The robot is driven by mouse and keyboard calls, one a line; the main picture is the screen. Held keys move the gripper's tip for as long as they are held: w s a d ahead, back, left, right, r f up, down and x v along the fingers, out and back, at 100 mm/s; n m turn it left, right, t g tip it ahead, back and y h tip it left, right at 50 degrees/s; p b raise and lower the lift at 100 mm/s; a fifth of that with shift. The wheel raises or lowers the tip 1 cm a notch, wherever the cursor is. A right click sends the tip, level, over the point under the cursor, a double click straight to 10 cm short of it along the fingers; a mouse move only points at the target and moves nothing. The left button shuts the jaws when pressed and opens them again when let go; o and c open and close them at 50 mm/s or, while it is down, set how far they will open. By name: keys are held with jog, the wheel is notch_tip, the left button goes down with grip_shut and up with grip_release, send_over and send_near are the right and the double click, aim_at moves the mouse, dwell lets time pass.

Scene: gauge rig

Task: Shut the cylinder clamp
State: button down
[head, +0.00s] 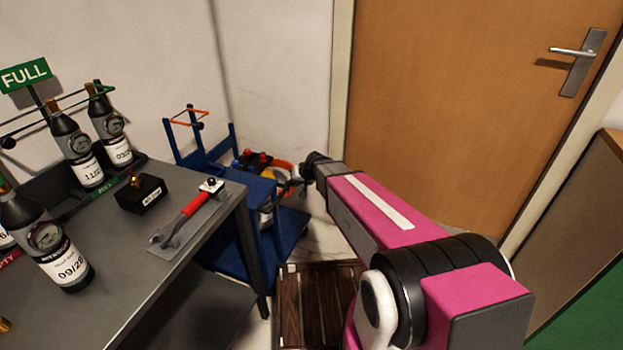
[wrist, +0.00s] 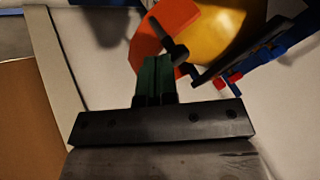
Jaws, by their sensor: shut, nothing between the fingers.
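My gripper (head: 290,186) is at the blue trolley, low behind the table. In the wrist view its green fingers (wrist: 154,78) are together with nothing between them. Just beyond the fingertips is a black handle-like piece (wrist: 172,42) in front of a curved orange part (wrist: 163,28); I cannot tell whether the fingers touch it. The orange part lies against a rounded yellow body (wrist: 217,34). In the head view the orange band (head: 280,164) shows partly behind my gripper. I cannot tell for certain that this is the clamp, nor how far it is closed.
The blue trolley (head: 262,262) has an upright frame with an orange bar (head: 190,114), and red and blue knobs. The grey table (head: 130,290) at left holds dark bottles, a black block (head: 142,196) and a red-handled wrench (head: 190,208). A wooden slatted surface (head: 318,300) lies below my arm.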

jog(key=s+a, duration=0.3)
jog(key=a, duration=0.5)
jog(key=shift+d, duration=0.1)
dwell(0.4)
